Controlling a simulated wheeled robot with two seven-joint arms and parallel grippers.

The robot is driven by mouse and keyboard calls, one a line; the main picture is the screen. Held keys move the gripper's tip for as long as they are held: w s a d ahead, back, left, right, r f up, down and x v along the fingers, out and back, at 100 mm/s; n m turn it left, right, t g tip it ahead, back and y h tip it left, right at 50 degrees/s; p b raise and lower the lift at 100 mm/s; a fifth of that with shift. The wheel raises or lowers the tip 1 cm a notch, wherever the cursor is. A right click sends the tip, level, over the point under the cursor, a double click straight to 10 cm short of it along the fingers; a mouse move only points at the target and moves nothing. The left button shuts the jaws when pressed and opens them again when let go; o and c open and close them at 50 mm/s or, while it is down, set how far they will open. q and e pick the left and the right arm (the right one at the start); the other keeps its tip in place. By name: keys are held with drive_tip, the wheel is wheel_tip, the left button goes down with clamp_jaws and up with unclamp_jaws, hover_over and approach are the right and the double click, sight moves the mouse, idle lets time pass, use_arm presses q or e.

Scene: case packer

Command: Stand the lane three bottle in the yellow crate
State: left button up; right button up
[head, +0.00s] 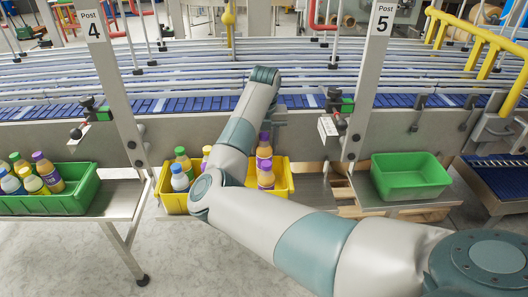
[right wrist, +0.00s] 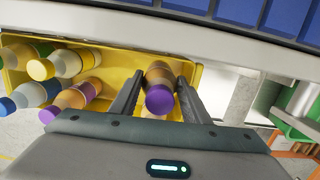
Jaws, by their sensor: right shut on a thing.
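The yellow crate (head: 286,178) stands between posts 4 and 5, with its wall (right wrist: 118,65) also in the right wrist view. My right gripper (right wrist: 160,78) is shut on an orange bottle with a purple cap (right wrist: 158,98). The fingers are on either side of it, at the right part of the crate. In the head view this bottle (head: 264,152) looks upright; whether its base touches the crate floor is hidden. Several other bottles (right wrist: 83,92) are in the crate, mostly to the left. My arm hides part of the crate in the head view. My left gripper is out of view.
A full green crate (head: 75,203) stands at left and an empty green crate (head: 411,182) at right. Posts 4 (head: 118,105) and 5 (head: 362,85) flank the yellow crate. The blue conveyor lanes (head: 190,104) run behind.

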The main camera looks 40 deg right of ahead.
sight(264, 156)
drive_tip(key=shift+f, duration=0.15)
drive_tip(key=shift+f, duration=0.35)
wheel_tip(264, 156, down, 3)
drive_tip(key=shift+r+p, duration=0.1)
drive_tip(key=shift+p, duration=0.7)
drive_tip(key=shift+f, duration=0.2)
